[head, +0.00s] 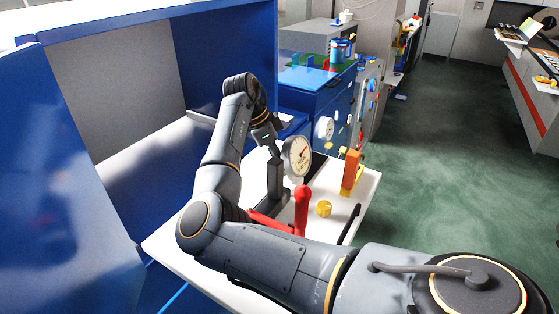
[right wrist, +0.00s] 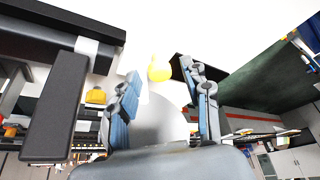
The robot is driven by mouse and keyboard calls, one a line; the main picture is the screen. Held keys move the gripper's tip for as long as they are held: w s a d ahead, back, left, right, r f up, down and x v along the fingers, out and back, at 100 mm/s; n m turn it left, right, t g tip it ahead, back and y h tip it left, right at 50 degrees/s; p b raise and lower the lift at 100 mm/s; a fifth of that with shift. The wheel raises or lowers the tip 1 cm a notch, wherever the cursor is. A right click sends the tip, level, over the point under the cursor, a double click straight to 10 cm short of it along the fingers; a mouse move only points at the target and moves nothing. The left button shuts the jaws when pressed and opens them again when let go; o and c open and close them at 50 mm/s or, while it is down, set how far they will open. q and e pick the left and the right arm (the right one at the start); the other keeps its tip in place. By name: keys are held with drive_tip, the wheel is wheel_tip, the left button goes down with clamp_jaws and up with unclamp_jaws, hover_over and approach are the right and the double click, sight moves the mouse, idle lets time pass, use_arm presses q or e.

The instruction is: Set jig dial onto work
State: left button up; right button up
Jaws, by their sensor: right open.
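A round dial gauge (head: 298,156) with a white face and a red needle stands upright on the white table, beside a dark post (head: 274,180). My right arm arches over the table and its wrist comes down close behind the dial; the fingers are hard to make out there. In the right wrist view my right gripper (right wrist: 160,72) is open, with blue-grey fingers spread. A pale rounded surface (right wrist: 160,122), perhaps the dial's, lies between them; contact cannot be told. I cannot tell which part is the work. My left gripper is not in view.
A red lever (head: 302,207), a yellow knob (head: 324,209) and an orange block (head: 351,170) stand on the white table (head: 371,180). A blue open-fronted cabinet wall (head: 65,170) is close on the left. A blue cabinet (head: 318,92) stands behind. Green floor on the right is clear.

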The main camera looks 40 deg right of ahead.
drive_tip(key=v, duration=1.1)
drive_tip(key=shift+r, duration=0.4)
drive_tip(key=shift+a, duration=0.1)
